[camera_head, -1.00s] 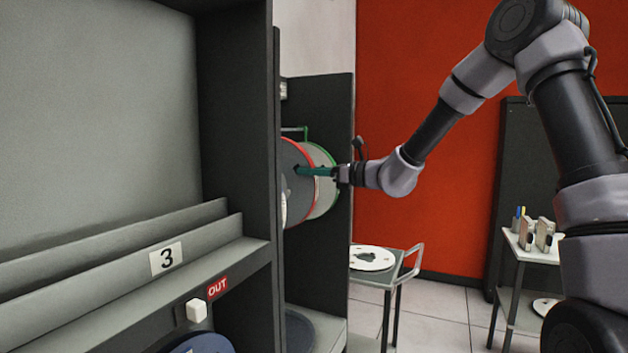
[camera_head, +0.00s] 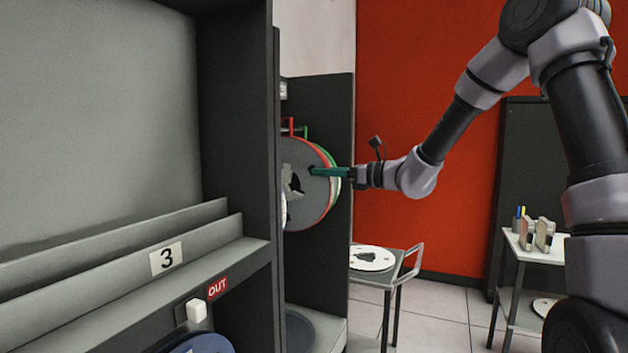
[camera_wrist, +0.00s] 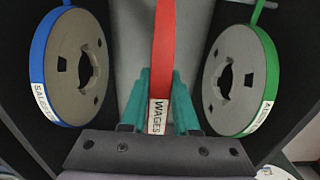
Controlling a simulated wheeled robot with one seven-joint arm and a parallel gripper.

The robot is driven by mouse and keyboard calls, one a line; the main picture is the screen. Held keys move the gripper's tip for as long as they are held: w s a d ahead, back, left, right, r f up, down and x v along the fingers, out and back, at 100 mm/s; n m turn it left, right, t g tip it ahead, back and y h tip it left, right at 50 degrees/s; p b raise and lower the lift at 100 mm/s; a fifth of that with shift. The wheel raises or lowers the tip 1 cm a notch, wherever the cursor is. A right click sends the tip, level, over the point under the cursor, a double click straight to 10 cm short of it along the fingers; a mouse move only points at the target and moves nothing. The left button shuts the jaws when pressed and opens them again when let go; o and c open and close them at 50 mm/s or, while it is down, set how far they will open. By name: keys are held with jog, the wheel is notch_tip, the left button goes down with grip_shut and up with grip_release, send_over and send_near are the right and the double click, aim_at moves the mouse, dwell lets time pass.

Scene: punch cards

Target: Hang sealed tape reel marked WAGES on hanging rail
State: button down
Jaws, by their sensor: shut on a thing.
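The WAGES reel (camera_head: 302,195) is a grey disc with a red rim and a red hook at its top. In the wrist view it is edge-on (camera_wrist: 163,50), its white WAGES label facing the camera. My gripper (camera_head: 328,171) has teal fingers shut on the reel's rim, one on each side of the label. The reel is upright inside the dark open cabinet (camera_head: 335,110).
A green-rimmed reel (camera_wrist: 243,80) hangs close on the right and a blue-rimmed reel (camera_wrist: 70,65) on the left, with gaps between. The large grey cabinet marked 3 (camera_head: 166,258) hides the left part. A trolley (camera_head: 400,280) bearing a white reel stands below my arm.

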jog(key=v, duration=1.7)
jog(key=shift+d, duration=0.3)
dwell(0.6)
jog(key=shift+s+r, duration=0.1)
